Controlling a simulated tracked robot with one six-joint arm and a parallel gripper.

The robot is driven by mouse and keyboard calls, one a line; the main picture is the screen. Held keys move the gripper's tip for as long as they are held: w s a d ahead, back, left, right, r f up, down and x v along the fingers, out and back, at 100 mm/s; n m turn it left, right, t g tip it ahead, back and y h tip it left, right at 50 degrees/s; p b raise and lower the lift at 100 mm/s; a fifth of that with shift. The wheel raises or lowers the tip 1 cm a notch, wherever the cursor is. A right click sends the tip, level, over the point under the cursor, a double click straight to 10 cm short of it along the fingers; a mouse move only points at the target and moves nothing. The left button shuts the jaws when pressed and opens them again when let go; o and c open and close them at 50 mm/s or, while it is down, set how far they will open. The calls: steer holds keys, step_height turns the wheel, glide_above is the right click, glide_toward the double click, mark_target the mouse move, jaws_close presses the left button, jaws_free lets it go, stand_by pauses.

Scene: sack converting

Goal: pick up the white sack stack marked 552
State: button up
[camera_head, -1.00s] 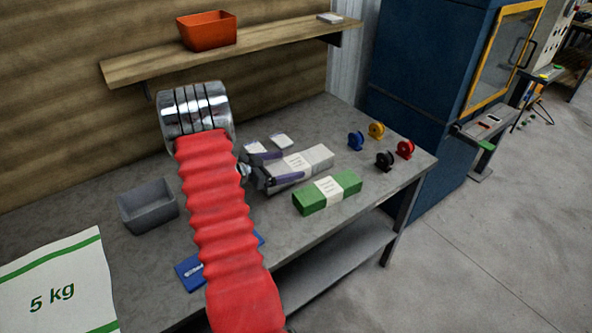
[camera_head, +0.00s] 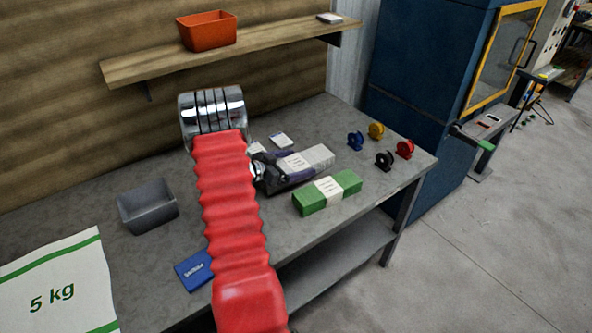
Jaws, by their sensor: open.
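The white sack stack (camera_head: 320,156) lies on the grey workbench, behind the green stack. It has a paper band around it; no number can be read at this size. My gripper (camera_head: 299,166) is open, with its two dark fingers at the near-left part of the white stack. One finger shows on each side of the band area. I cannot tell whether the fingers touch the stack or are just above it. My wrist hides the stack's left end.
A green banded stack (camera_head: 328,193) lies close in front. Several coloured spools (camera_head: 384,160) stand to the right. A grey bin (camera_head: 147,206), a blue packet (camera_head: 195,271) and small white cards (camera_head: 281,141) are on the bench. An orange bin (camera_head: 207,30) sits on the shelf above.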

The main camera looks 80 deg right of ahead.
mark_target(296, 162)
steer(key=shift+c, duration=0.2)
steer(key=c, duration=1.6)
steer(key=shift+r, duration=0.1)
steer(key=shift+r, duration=4.95)
